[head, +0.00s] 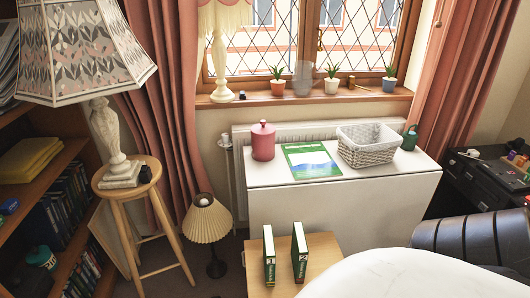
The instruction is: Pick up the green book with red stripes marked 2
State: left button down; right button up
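Two slim green books stand upright and apart on a small wooden table at the bottom centre of the head view. The left green book (269,256) and the right green book (299,254) show dark green spines with pale lettering and pale page edges. The lettering is too small to read, and I cannot make out red stripes or a 2 on either. Several dark green books (66,212) also stand in the bookshelf at the left. Neither of my grippers is in view.
The wooden table (318,250) has bare top around the books. A pleated lamp (203,222) stands left of it, near a stool (149,172) bearing a large lamp. A white cabinet (262,205) stands behind. A white rounded surface (415,278) fills the lower right.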

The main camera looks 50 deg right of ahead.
aim_at(299, 251)
jog(key=u, duration=0.05)
jog(key=i, duration=0.75)
jog(key=z, duration=2.6)
jog(key=i, duration=0.5)
jog(key=z, duration=1.55)
jog(key=k, duration=0.65)
jog(key=u, duration=1.45)
jog(key=i, duration=0.5)
